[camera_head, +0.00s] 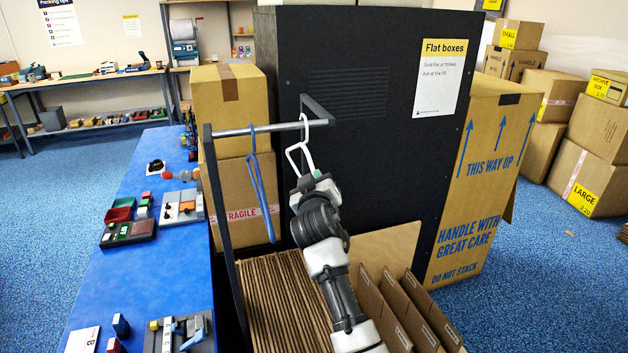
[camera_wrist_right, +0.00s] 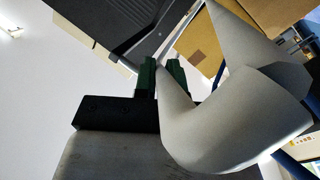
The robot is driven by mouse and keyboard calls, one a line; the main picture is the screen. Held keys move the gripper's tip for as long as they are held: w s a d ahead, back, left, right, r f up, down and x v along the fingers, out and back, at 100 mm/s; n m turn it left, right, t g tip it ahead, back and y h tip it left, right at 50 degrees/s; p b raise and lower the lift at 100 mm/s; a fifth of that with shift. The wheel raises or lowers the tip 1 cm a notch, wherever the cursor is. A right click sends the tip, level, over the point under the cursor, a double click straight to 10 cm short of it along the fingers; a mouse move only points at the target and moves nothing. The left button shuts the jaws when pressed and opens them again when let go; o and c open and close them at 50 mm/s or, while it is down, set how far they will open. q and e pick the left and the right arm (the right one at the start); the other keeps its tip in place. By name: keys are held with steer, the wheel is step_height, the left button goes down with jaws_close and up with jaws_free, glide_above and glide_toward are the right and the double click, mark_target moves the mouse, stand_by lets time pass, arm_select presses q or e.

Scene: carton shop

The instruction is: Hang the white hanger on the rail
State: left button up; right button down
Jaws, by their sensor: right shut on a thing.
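The white hanger (camera_head: 291,153) is in the upper middle of the head view. Its hook top overlaps the right part of the grey rail (camera_head: 282,127); I cannot tell whether the hook is over the bar or in front of it. My right gripper (camera_head: 317,176) is shut on the white hanger, just below the rail. In the right wrist view the white hanger (camera_wrist_right: 240,115) looms large beside the green fingertips (camera_wrist_right: 164,76). A blue hanger (camera_head: 261,190) hangs from the rail, left of the white one. My left gripper is out of view.
A tall black cabinet (camera_head: 375,150) stands close behind the rail. The rail's frame has a dark upright post (camera_head: 221,205) at left. Flat cardboard sheets (camera_head: 275,300) stand below the hangers. A blue table (camera_head: 150,265) is at left.

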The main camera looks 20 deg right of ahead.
steer(key=shift+f, duration=0.15)
steer(key=shift+w+d+f, duration=0.1)
steer(key=shift+d, duration=0.05)
steer(key=shift+w+d+f, duration=0.1)
steer(key=shift+w+d, duration=0.05)
steer(key=c, duration=1.1)
jaws_free()
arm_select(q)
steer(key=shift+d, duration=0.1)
